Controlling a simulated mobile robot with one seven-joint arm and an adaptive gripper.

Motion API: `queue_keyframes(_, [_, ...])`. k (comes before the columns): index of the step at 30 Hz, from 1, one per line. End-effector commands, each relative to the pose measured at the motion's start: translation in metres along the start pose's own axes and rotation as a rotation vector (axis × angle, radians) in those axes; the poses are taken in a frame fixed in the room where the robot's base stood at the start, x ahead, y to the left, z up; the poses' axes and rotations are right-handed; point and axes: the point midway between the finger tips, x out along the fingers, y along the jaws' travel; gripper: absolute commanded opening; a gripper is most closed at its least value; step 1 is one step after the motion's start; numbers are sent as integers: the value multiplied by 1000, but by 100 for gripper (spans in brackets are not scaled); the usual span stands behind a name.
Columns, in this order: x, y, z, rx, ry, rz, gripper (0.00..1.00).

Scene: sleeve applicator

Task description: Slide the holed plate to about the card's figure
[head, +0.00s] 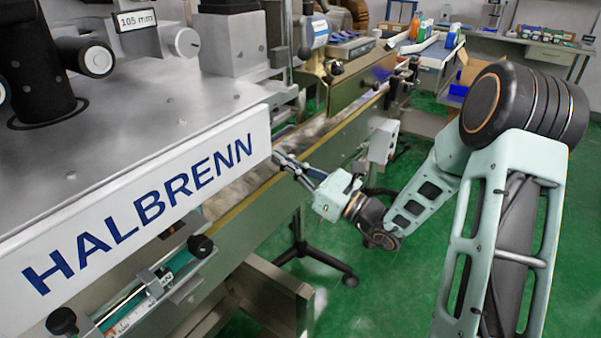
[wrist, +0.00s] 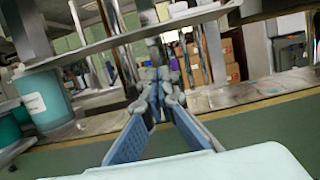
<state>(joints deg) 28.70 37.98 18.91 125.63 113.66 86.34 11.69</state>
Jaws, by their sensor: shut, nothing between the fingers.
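The card (head: 135,19) stands on top of the grey machine at the upper left and appears to read 105 mm. A scale (head: 130,313) with a teal strip lies low on the machine's front, between two black knobs. I cannot clearly make out the holed plate; small metal parts (head: 160,278) sit along that scale. My gripper (head: 278,157) is at the right end of the white HALBRENN panel, well up and right of the scale. In the wrist view my gripper (wrist: 160,82) has its fingers together, with nothing between them.
The HALBRENN panel (head: 140,205) overhangs the scale. The black knobs (head: 201,247) stick out beside it. A conveyor (head: 335,135) runs behind my gripper. A teal container (wrist: 44,100) is at the left in the wrist view. Green floor (head: 330,240) is open in front.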

Motion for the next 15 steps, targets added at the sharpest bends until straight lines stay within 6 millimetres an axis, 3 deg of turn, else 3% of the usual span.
queue_keyframes(3, [22,0,4,-4,-1,1,0])
queue_keyframes(9, [25,0,28,-4,0,0,0])
queue_keyframes(15, [28,0,38,-1,1,0,0])
